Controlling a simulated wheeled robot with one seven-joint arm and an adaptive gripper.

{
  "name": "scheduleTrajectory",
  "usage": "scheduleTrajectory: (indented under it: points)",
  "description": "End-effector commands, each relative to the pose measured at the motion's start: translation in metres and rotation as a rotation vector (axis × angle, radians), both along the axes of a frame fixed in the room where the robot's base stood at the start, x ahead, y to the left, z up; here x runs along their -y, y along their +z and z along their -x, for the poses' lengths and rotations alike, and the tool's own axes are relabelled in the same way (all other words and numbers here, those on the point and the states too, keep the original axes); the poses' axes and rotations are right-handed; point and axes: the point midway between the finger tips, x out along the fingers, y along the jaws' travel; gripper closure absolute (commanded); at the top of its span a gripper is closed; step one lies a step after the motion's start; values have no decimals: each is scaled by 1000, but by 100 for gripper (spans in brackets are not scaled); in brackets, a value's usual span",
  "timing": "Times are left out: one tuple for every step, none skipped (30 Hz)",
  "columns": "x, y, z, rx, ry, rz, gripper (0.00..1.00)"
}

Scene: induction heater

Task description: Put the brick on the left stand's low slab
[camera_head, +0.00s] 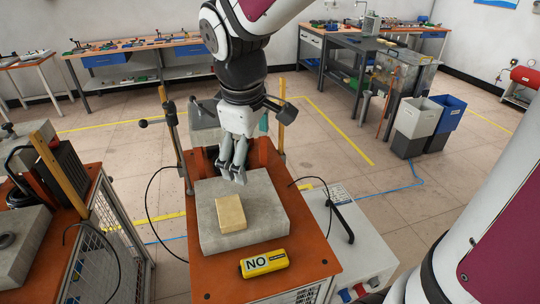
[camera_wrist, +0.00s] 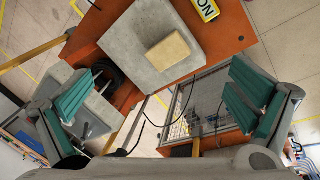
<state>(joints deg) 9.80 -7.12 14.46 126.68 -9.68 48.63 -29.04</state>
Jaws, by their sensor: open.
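The tan brick (camera_head: 230,213) lies flat on a wide grey slab (camera_head: 265,228) on the orange-topped stand in front of me. The brick also shows near the top of the wrist view (camera_wrist: 168,52). My gripper (camera_head: 238,178) hangs above the back part of this slab, behind the brick and apart from it. In the wrist view its green-padded fingers (camera_wrist: 160,105) are wide apart with nothing held between them. Another orange-topped stand (camera_head: 85,205) is at the left, cut by the picture edge. Its low grey slab (camera_head: 30,238) bears a dark ring.
A yellow "NO" block (camera_head: 264,263) lies before the front slab. Upright posts (camera_head: 172,130) and a clamp-like arm stand behind it. A dark finned block (camera_head: 62,178) and a wooden post (camera_head: 50,165) rise on the left stand. A gap separates the stands.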

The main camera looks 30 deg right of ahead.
Motion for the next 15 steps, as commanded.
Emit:
scheduleTrajectory:
  points:
    - [1, 10, 12, 33, -48, -10, 0]
    - [1, 15, 19, 50, -80, -20, 0]
    - [1, 21, 28, 71, -121, -34, 0]
    - [2, 25, 35, 88, -153, -47, 0]
    - [2, 28, 42, 104, -183, -59, 0]
    - [2, 33, 51, 126, -223, -78, 0]
    - [3, 36, 58, 141, -253, -93, 0]
    - [3, 40, 64, 158, -283, -109, 0]
    - [3, 43, 74, 178, -321, -132, 0]
    - [3, 45, 80, 194, -351, -151, 0]
    - [3, 47, 87, 208, -380, -170, 0]
    - [3, 50, 95, 227, -416, -196, 0]
    - [2, 51, 102, 238, -441, -216, 0]
    - [2, 52, 107, 249, -467, -236, 0]
    - [2, 53, 114, 263, -496, -261, 0]
